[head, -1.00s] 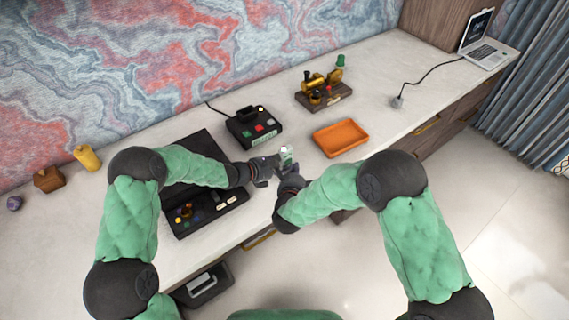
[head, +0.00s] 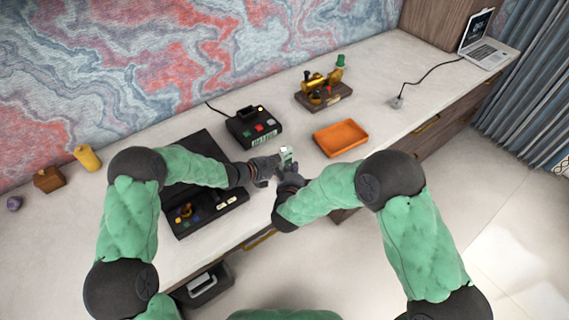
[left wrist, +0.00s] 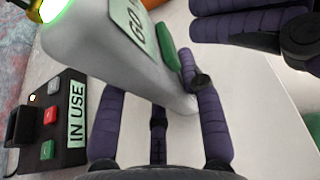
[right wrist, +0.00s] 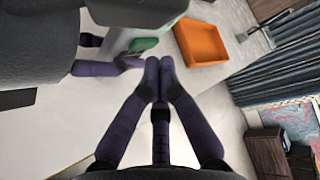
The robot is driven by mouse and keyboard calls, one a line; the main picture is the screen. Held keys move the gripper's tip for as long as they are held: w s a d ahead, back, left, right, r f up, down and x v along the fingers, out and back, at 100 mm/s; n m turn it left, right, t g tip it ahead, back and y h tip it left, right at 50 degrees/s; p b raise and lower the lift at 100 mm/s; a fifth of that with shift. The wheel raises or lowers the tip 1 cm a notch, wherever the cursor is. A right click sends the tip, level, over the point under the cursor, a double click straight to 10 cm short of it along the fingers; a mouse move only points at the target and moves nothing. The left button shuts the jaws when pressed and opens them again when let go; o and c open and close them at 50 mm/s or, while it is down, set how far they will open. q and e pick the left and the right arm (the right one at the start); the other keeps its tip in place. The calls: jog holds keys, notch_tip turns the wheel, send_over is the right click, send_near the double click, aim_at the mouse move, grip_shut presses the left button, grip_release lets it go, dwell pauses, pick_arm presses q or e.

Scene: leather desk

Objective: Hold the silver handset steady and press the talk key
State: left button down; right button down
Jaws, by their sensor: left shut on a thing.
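The silver handset (left wrist: 110,60) is between my left gripper's fingers, held above the desk. In the left wrist view it shows a lit green end and a pale label with partly cut-off lettering reading "GO". A green key (left wrist: 170,44) is on its face; this also shows in the right wrist view (right wrist: 143,44). My left gripper (head: 275,163) is shut on the handset. My right gripper (right wrist: 160,65) has its fingertips together and empty, just beside the handset near the green key. I cannot tell whether they touch it. In the head view the handset (head: 287,153) is small.
A black base unit (head: 252,128) with coloured buttons and an "IN USE" label stands behind the handset. An orange tray (head: 341,138) lies to the right. A black console (head: 205,215) lies below my left forearm. A brass device (head: 323,92) stands farther back.

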dwell(0.6)
jog(key=shift+w+a, duration=0.25)
jog(key=shift+w, duration=0.1)
jog(key=shift+w+a, duration=0.1)
dwell(0.4)
jog(key=shift+s+d, duration=0.35)
jog(key=shift+s, duration=0.15)
jog(key=s+d, duration=0.3)
jog(key=s, duration=0.2)
jog(key=shift+d, duration=0.25)
dwell(0.5)
